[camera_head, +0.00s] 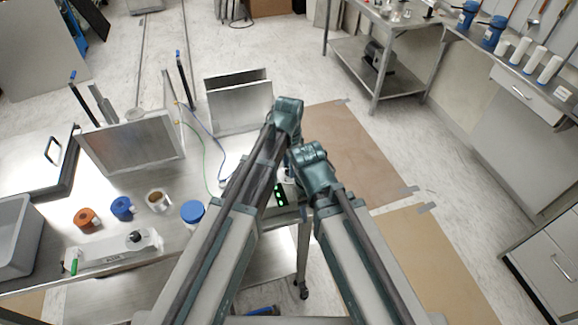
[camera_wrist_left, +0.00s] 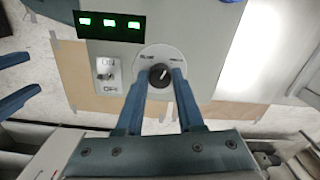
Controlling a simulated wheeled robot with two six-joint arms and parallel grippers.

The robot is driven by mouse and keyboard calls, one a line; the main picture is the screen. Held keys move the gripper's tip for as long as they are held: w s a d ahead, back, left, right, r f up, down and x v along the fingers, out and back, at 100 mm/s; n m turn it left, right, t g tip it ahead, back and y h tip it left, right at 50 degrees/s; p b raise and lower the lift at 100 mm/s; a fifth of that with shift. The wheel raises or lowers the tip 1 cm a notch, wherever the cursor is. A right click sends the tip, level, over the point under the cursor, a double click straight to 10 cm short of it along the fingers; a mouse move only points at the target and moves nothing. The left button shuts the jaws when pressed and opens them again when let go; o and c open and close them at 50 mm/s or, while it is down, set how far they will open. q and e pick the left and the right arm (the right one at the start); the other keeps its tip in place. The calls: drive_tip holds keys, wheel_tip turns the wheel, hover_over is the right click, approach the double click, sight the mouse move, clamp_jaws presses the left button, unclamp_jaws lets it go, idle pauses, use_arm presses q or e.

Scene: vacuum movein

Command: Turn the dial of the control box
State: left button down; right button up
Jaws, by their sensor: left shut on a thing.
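The control box (camera_wrist_left: 210,30) is a grey panel with three green lights (camera_wrist_left: 109,23). Its black dial (camera_wrist_left: 160,75) sits on a round white plate, with a light pointer line on the knob. An ON/OFF toggle switch (camera_wrist_left: 105,73) is left of the dial. My left gripper (camera_wrist_left: 161,78) is shut on the dial, with a blue finger on each side. In the head view the box's green lights (camera_head: 280,195) show between my arms, and the arms hide the dial. The blue fingers of my right gripper (camera_wrist_left: 17,80) show apart at the left of the wrist view, holding nothing.
The metal table (camera_head: 150,190) carries a flat metal panel (camera_head: 130,143), an open metal box (camera_head: 240,105), a blue-lidded jar (camera_head: 192,212), tape rolls (camera_head: 122,208) and a grey bin (camera_head: 15,240). Open floor (camera_head: 370,160) lies right of my arms.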

use_arm(q)
drive_tip(key=shift+m, duration=2.2)
drive_tip(key=c, duration=0.5)
unclamp_jaws()
drive_tip(key=shift+r, duration=0.15)
wheel_tip(320, 180, up, 14)
drive_tip(key=p, duration=1.3)
drive_tip(key=shift+f+p, duration=0.25)
drive_tip(key=shift+p, duration=0.15)
